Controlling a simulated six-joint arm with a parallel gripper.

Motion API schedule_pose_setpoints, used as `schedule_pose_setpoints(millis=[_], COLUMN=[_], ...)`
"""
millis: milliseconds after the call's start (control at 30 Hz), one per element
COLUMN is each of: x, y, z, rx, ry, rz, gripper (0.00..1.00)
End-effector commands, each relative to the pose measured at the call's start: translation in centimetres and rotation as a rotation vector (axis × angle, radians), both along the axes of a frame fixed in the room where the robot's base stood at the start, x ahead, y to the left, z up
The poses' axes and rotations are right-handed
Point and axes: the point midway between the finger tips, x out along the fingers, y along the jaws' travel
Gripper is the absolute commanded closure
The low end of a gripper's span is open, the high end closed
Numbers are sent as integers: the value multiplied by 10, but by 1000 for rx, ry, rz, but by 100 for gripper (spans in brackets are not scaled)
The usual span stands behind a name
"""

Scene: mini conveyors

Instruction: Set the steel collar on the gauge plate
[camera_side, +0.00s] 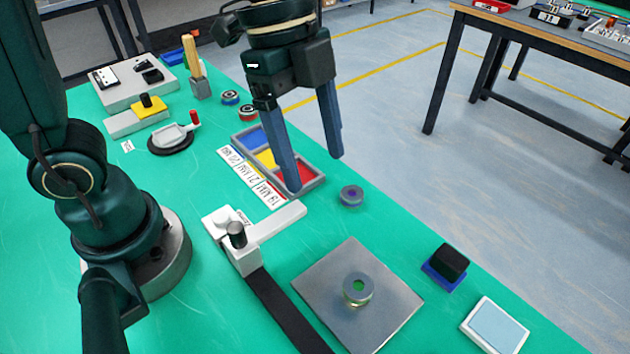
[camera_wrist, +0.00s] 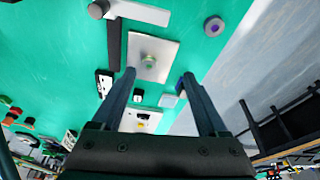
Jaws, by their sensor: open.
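A square grey metal plate, seemingly the gauge plate (camera_side: 325,285), lies flat on the green bench; it also shows in the wrist view (camera_wrist: 168,50). A grey steel ring (camera_side: 358,283) with a green centre and a brassy lower part is on the plate, near its middle; the wrist view shows it small (camera_wrist: 149,62). A second grey ring (camera_side: 351,190) with a purple centre lies on the green surface beyond the plate; it also shows in the wrist view (camera_wrist: 214,26). I cannot tell which is the steel collar. My gripper (camera_side: 314,172) is open and empty, above the sorting tray.
A white lever fixture (camera_side: 245,265) with a black knob stands left of the plate. A tray with blue, yellow and red compartments (camera_side: 318,183) is below my fingers. A black block on a blue base (camera_side: 448,262) and a white-framed pad (camera_side: 497,325) sit right of the plate.

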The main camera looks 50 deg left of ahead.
Motion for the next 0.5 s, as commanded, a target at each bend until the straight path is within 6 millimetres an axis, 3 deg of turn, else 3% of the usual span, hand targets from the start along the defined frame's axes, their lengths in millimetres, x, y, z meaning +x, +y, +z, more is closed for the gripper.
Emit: schedule_pose_setpoints(millis=[100, 300, 500], x=[-15, -40, -55], y=[30, 71, 93], z=[10, 10, 4], rx=[18, -31, -121], ry=[-43, -118, -172], rz=[369, 950, 1316], gripper=[24, 24, 24])
